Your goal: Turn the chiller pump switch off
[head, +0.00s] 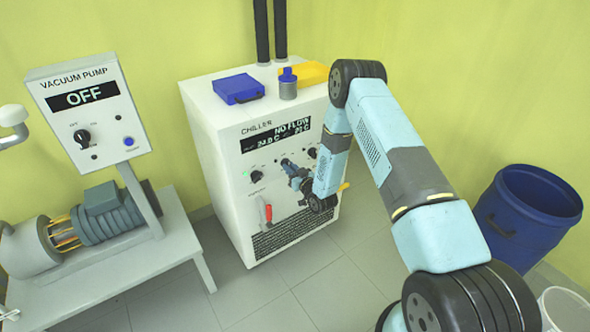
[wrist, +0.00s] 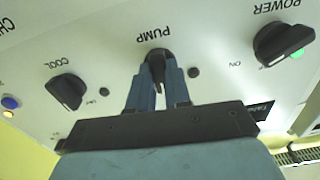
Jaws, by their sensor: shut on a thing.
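The white chiller (head: 228,160) stands in the middle of the head view, and its display reads NO FLOW. In the wrist view the panel appears upside down. The black pump switch (wrist: 157,68) sits at the PUMP label, with its pointer end between my fingers. My gripper (wrist: 157,78) is shut on this knob, one blue finger on each side. In the head view my gripper (head: 287,164) is against the chiller's front panel, and the pump switch is hidden behind it. The knob's exact setting is hard to tell, as its OFF and ON marks are mostly covered.
The power knob (wrist: 284,43) and the cool knob (wrist: 66,91) flank the pump switch. A red-handled valve (head: 266,210) sits lower on the front. A blue case (head: 238,88) and a bottle (head: 288,86) lie on top. A vacuum pump box (head: 90,110) is left, a blue bin (head: 527,215) right.

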